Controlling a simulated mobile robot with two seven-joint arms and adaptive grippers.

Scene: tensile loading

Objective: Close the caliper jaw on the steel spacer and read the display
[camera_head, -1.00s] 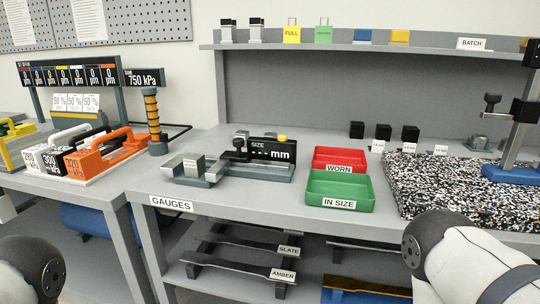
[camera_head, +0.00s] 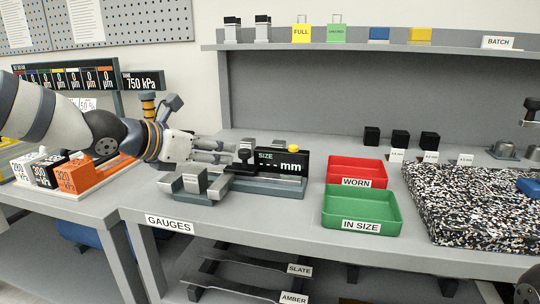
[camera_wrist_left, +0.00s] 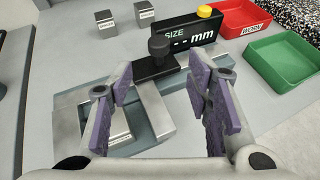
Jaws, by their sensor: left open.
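The caliper display (camera_head: 278,162) stands on the gauge bench and reads "SIZE", dashes and "mm"; it also shows in the left wrist view (camera_wrist_left: 188,38). The caliper's black knob (camera_wrist_left: 160,46) stands on a dark sliding block left of the display. A labelled steel block, apparently the spacer (camera_head: 195,180), sits at the left end of the caliper base (camera_head: 268,185); it is partly behind a finger in the wrist view (camera_wrist_left: 105,112). My left gripper (camera_head: 232,152) is open and empty, its purple-padded fingers on either side of the knob's line, apparently short of it.
A red WORN tray (camera_head: 357,172) and green IN SIZE tray (camera_head: 361,208) stand right of the caliper. Two more labelled steel blocks (camera_wrist_left: 106,20) lie behind it. A speckled slab (camera_head: 470,205) covers the bench's right. Weights (camera_head: 75,175) stand at the left.

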